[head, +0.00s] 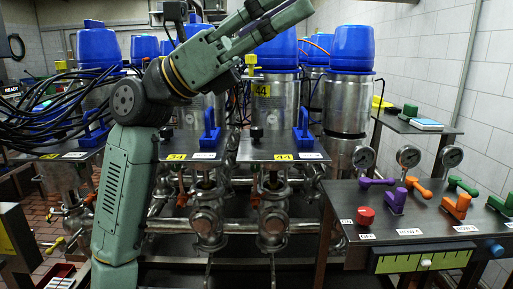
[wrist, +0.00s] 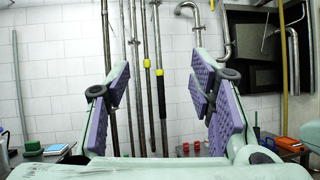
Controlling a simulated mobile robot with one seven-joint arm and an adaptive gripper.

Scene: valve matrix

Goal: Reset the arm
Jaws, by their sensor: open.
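My gripper (wrist: 162,95) fills the middle of the wrist view. Its two fingers have purple ribbed pads and stand wide apart with nothing between them. Behind them is a white tiled wall with metal pipes (wrist: 158,60). In the head view my green arm rises from the lower left, bends at a dark joint and reaches up to the right across the tanks. The gripper end lies at or beyond the top edge there, so its fingers cannot be made out clearly in that view.
Steel tanks with blue tops (head: 353,46) stand behind a metal shelf with blue handles (head: 304,130). At right, a control table (head: 420,215) carries a red knob (head: 364,216) and purple, orange and green levers. Pressure gauges (head: 408,156) stand behind it. Black cables (head: 50,115) hang at left.

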